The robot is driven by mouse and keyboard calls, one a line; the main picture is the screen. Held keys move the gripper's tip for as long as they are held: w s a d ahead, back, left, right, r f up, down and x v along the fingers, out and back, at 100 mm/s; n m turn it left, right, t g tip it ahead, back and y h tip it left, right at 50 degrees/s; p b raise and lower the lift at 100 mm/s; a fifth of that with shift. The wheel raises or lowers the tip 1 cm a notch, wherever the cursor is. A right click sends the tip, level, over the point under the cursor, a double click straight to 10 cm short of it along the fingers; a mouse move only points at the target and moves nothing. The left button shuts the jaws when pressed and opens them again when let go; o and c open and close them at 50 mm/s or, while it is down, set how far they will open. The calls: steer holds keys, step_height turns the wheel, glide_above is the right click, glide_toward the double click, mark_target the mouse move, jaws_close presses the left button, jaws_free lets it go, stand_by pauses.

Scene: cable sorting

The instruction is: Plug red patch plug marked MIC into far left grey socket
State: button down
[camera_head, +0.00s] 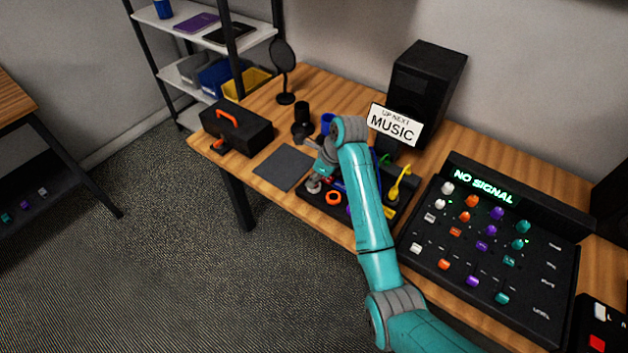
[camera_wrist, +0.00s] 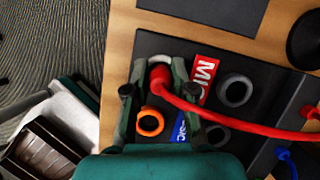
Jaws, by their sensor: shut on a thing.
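The red plug (camera_wrist: 159,75) sits between the fingers of my gripper (camera_wrist: 157,68) in the wrist view, its red cable (camera_wrist: 250,125) running right. A red tag (camera_wrist: 205,72) reading MIC lies beside the right finger, partly covered. The plug is over the front-left part of the dark socket panel (camera_wrist: 160,42). In the head view my gripper (camera_head: 324,170) is low over this corner, near a grey round piece (camera_head: 314,186). A grey ring socket (camera_wrist: 235,90) shows to the right.
An orange ring (camera_wrist: 150,122) is close by the plug, with a blue tag (camera_wrist: 180,128) beside it. A dark mat (camera_head: 284,167) lies left of the panel. A mixer (camera_head: 450,272) reading NO SIGNAL stands right. A black toolbox (camera_head: 237,128) stands at the left.

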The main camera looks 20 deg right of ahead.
step_height(320, 180, up, 8)
steer(key=shift+r, duration=0.15)
steer(key=shift+w+d+r, duration=0.1)
steer(key=shift+w+r, duration=0.05)
steer(key=shift+r, duration=0.2)
steer(key=shift+w+d+f, duration=0.9)
steer(key=shift+d+f, duration=0.2)
steer(key=shift+d, duration=0.2)
steer(key=shift+w+d+f, duration=0.95)
steer(key=shift+d+f, duration=0.1)
steer(key=shift+d, duration=0.2)
steer(key=shift+w+d+f, duration=0.9)
steer(key=shift+d+f, duration=0.2)
steer(key=shift+d, duration=0.2)
steer(key=shift+f, duration=1.15)
steer(key=shift+c, duration=2)
jaws_free()
